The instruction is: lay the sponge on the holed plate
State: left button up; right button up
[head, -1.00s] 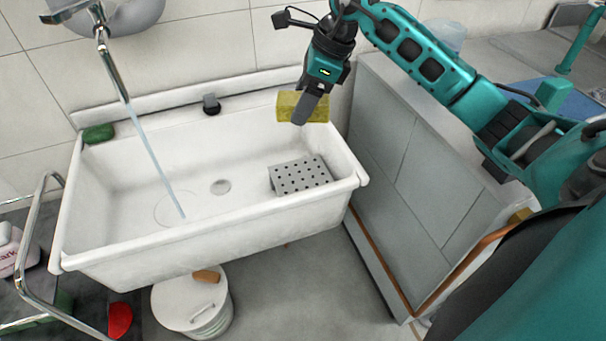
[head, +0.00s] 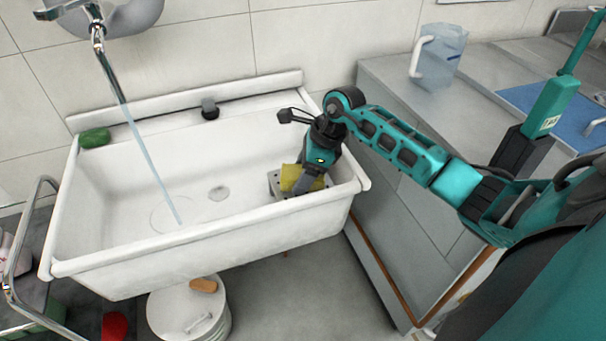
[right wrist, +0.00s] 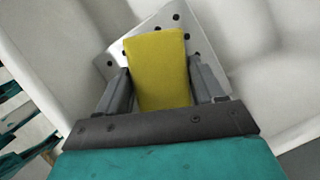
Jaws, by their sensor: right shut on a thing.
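The yellow sponge (head: 291,176) is between the fingers of my right gripper (head: 303,184), which is shut on it. In the right wrist view the sponge (right wrist: 160,68) stands out between the two fingers (right wrist: 166,88). The grey holed plate (head: 274,184) is in the right part of the white sink, partly hidden by the sponge and gripper. In the right wrist view the holed plate (right wrist: 120,52) lies behind the sponge. The sponge is over or on the plate; I cannot tell whether they touch. My left gripper is not in view.
The white sink (head: 110,196) surrounds the plate, with its right wall close to my arm. Water runs from the tap (head: 112,70) at left. A green block (head: 94,138) lies on the back left rim. A lidded bucket (head: 165,312) stands below. A clear jug (head: 440,55) is on the counter.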

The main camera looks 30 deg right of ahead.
jog(key=shift+f, duration=0.2)
jog(key=shift+f, duration=0.1)
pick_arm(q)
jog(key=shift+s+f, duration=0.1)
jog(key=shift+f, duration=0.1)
pick_arm(e)
jog(key=o, duration=0.9)
jog(key=shift+o, duration=0.2)
jog(key=shift+r, duration=0.3)
pick_arm(q)
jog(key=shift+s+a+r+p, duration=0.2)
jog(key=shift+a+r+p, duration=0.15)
jog(key=shift+p, duration=0.45)
pick_arm(e)
jog(key=v, duration=1.1)
jog(key=shift+r, duration=0.3)
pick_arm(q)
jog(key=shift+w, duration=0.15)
pick_arm(e)
jog(key=shift+s+d, duration=0.1)
jog(key=shift+d, duration=0.05)
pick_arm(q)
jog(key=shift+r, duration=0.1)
pick_arm(e)
jog(key=shift+s, duration=0.1)
